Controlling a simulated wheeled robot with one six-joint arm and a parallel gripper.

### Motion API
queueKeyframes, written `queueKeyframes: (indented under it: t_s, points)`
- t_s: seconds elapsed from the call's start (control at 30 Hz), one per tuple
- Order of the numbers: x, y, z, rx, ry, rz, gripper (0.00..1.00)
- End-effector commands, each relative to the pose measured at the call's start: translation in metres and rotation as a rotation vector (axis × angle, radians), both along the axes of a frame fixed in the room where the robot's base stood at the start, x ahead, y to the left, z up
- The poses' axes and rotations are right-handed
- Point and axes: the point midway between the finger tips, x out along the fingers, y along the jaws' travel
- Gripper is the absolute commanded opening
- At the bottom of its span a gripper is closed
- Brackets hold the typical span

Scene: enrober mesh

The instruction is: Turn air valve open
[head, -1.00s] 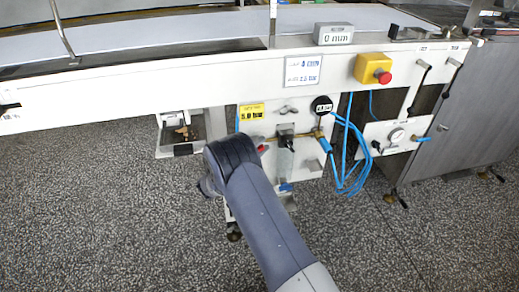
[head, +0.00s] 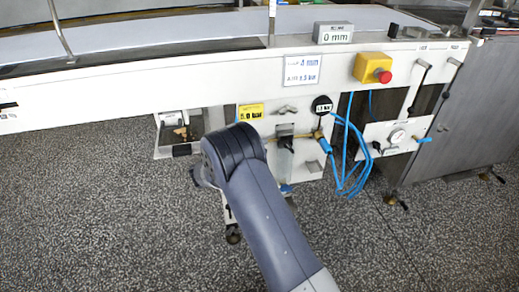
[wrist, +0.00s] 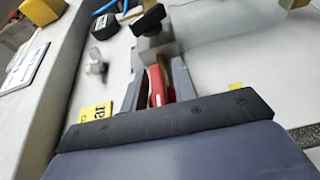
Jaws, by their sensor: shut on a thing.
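The red lever of the air valve (wrist: 157,87) shows in the wrist view between the two fingers of my gripper (wrist: 158,86). The gripper is shut on it. In the head view my own wrist hides the lever and the fingers, in front of the white air panel (head: 309,166). The brass pipe and blue fitting (head: 325,146) stay visible to the right. A round black gauge (head: 322,104) sits above them; its reading is too small to read surely. The gauge also shows in the wrist view (wrist: 104,27).
A yellow label (head: 250,112) reading 5.0 bar is above my wrist. A black-topped regulator (head: 285,130) stands close to the right of it. Blue hoses (head: 352,160) hang further right. A yellow box with a red button (head: 373,69) is on the beam. The speckled floor at left is clear.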

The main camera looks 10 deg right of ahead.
Motion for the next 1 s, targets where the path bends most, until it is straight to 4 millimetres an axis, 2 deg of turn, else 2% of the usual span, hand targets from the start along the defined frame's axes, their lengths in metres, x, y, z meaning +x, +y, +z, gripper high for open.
queueKeyframes:
  t_s: [0.1,0.13,0.2,0.43,0.57,1.0]
  points:
    - [0.0,0.0,-0.001,0.001,0.001,0.002,0.05]
    - [0.0,0.0,-0.001,0.001,0.001,0.002,0.29]
    - [0.0,0.0,0.0,0.0,0.001,0.001,0.33]
    - [0.0,0.001,0.0,-0.001,0.001,0.001,0.33]
    - [-0.004,0.012,0.001,-0.001,0.0,0.003,0.33]
    - [-0.035,0.087,0.002,-0.001,0.0,0.004,0.33]
